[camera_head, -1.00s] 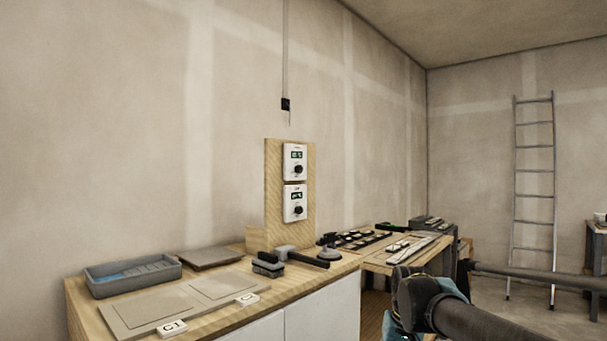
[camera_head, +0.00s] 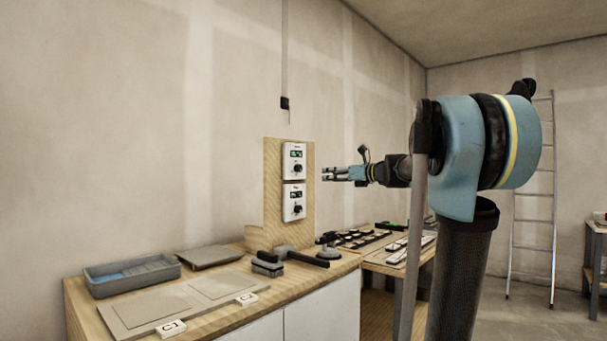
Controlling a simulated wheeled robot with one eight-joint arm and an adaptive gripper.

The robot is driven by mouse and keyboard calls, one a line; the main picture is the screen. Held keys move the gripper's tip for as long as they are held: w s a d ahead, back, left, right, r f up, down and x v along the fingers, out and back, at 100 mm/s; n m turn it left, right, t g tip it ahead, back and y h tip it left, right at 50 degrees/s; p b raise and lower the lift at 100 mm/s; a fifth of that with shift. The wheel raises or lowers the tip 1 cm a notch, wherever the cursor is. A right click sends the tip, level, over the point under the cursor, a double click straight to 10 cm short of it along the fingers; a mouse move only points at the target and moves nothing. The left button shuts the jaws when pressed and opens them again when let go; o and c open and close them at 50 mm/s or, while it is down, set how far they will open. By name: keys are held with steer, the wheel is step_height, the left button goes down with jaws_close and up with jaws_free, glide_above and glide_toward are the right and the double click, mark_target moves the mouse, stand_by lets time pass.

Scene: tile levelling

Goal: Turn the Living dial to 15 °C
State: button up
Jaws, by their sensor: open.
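Two white thermostats are fixed one above the other on an upright wooden board (camera_head: 273,190). The upper thermostat (camera_head: 289,151) and the lower thermostat (camera_head: 289,188) each have a small dark display with green digits and a black dial. The upper dial (camera_head: 297,169) and lower dial (camera_head: 297,209) are both unobstructed. The labels and digits are too small to read, so I cannot tell which one is Living. My gripper (camera_head: 326,174) is open and empty. It points left, just right of the board in the picture, at about the height of the upper dial, apart from it.
The bench below holds a grey tray (camera_head: 131,280), flat tiles (camera_head: 152,305), a mallet (camera_head: 295,254) and a suction cup (camera_head: 329,252). A second table (camera_head: 376,265) with tools stands behind. A ladder (camera_head: 552,200) leans at the far wall.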

step_height(320, 180, up, 2)
steer(key=w+m, duration=0.1)
steer(key=w, duration=0.1)
glide_toward(300, 169)
steer(key=shift+m+t, duration=0.3)
steer(key=shift+t, duration=0.1)
steer(key=x, duration=0.8)
steer(key=shift+w+a+f, duration=0.1)
steer(key=shift+a+f, duration=0.15)
steer(key=c, duration=1)
